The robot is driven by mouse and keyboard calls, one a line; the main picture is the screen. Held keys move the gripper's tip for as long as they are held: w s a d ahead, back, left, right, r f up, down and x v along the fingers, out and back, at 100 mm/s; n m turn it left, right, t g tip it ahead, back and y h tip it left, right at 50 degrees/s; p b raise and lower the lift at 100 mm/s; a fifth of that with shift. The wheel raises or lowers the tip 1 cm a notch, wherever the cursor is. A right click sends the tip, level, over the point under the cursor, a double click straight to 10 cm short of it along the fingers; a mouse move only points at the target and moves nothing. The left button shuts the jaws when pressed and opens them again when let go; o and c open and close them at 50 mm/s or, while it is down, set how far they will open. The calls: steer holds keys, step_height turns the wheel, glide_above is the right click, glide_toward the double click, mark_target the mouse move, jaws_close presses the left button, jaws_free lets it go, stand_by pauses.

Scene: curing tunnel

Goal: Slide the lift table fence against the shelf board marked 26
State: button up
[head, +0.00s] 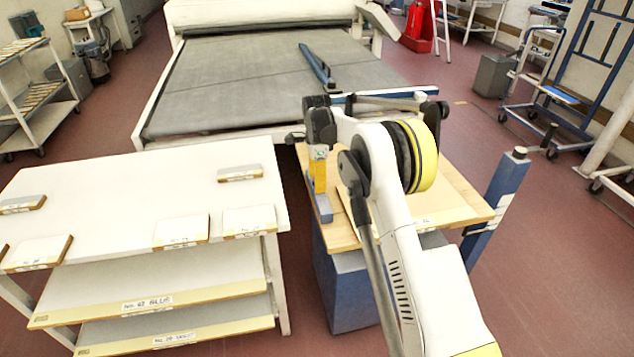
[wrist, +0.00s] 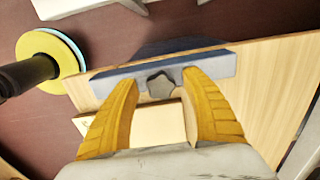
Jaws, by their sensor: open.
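The lift table (head: 458,182) has a wooden top on a blue base, and its top also shows in the wrist view (wrist: 265,85). The fence (wrist: 215,65) is a blue-grey bar lying across the wood, with a dark knob (wrist: 160,87). One end of the fence shows in the head view (head: 323,208). My gripper (wrist: 160,100) is open, its yellow fingers on either side of the knob. A pale shelf board (wrist: 150,128) lies on the top, partly hidden by my gripper, apparently apart from the fence. Its edge label (head: 425,222) is too small to read.
A white table (head: 120,190) with several small boards and labelled lower shelves stands at left. A wide grey conveyor (head: 240,85) is behind the lift table, with a blue bar (head: 316,66) on it. A blue post (head: 495,195) stands at right. Red floor is free beyond.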

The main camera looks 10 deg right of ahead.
jaws_close()
steer(key=shift+d, duration=0.1)
steer(key=d, duration=0.5)
steer(key=shift+p, duration=0.3)
steer(key=shift+a, duration=0.1)
jaws_free()
